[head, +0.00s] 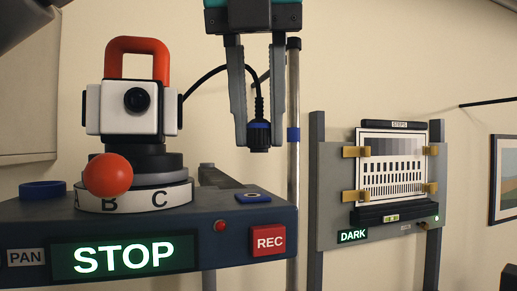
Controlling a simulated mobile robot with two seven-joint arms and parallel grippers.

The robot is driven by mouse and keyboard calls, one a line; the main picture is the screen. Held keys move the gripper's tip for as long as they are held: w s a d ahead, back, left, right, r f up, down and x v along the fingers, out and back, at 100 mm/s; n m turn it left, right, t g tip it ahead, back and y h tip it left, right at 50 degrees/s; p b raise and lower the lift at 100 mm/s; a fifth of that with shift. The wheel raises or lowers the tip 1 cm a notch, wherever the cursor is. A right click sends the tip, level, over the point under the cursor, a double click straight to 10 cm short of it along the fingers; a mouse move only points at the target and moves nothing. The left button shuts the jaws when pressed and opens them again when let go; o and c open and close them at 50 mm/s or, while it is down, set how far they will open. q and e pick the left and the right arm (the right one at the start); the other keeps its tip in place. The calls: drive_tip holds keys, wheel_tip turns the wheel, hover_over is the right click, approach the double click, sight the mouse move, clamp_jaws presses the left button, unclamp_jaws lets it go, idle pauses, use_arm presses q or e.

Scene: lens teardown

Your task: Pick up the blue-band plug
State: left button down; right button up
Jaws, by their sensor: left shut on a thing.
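The blue-band plug (258,140) is a black plug with a blue ring around it, hanging upright with its end down. My left gripper (258,130) reaches down from the top and is shut on the plug, with one grey finger on each side. A black cable leaves the top of the plug and arcs left behind a finger to the white camera head (112,108). The plug is in the air above the console (160,220). My right gripper is not in view.
The console carries a blue-marked socket plate (253,197), a red REC button (268,240), a lit STOP display (124,257) and an orange ball knob (108,175). A metal pole (293,90) stands just right of the gripper. A test chart (392,165) is farther right.

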sight(259, 119)
use_arm(q)
drive_tip(key=shift+r, duration=2.8)
drive_tip(key=shift+s+f, duration=0.1)
